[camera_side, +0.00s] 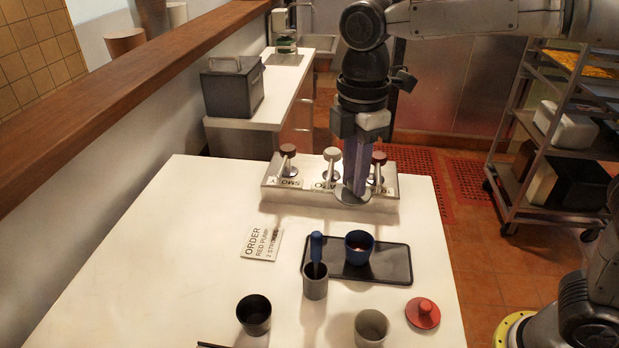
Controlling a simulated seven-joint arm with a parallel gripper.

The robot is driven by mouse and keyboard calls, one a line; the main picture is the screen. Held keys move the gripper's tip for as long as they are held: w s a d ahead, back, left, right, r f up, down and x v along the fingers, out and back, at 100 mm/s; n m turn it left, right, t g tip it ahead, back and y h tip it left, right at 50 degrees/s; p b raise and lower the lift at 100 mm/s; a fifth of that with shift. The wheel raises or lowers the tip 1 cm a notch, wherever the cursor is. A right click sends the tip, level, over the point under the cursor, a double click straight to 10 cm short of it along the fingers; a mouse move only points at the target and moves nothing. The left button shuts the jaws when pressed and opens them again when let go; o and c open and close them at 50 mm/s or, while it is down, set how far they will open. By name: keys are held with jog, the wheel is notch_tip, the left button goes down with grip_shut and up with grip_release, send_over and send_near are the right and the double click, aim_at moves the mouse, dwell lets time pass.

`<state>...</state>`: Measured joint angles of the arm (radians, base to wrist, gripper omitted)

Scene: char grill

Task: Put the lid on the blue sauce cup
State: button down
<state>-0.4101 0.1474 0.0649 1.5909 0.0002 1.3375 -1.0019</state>
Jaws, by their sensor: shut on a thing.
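The blue sauce cup (349,252) stands upright and uncovered on a black tray (395,270), with a little red inside. My gripper (355,187) points down in front of the pump stand, behind the cup and above table height. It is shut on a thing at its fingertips. A grey round disc (350,197), which looks like a lid, shows just under the fingers; its knob is hidden. A red lid with a knob (423,312) lies on the table at the front right.
The pump stand (270,183) with several pumps spans the table's back. A grey holder (315,287) with a blue-handled tool stands at the tray's left. A black cup (253,318), a grey cup (371,332) and an order card (261,245) are nearby. The left table is clear.

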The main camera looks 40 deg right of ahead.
aim_at(367, 191)
jog(key=shift+s+d, duration=0.55)
jog(key=shift+d, duration=0.35)
notch_tip(367, 191, down, 4)
jog(key=shift+s+d+f, duration=0.1)
jog(key=shift+f, duration=3.35)
jog(key=c, duration=0.7)
grip_release()
jog(key=shift+o, duration=0.2)
notch_tip(367, 191, up, 21)
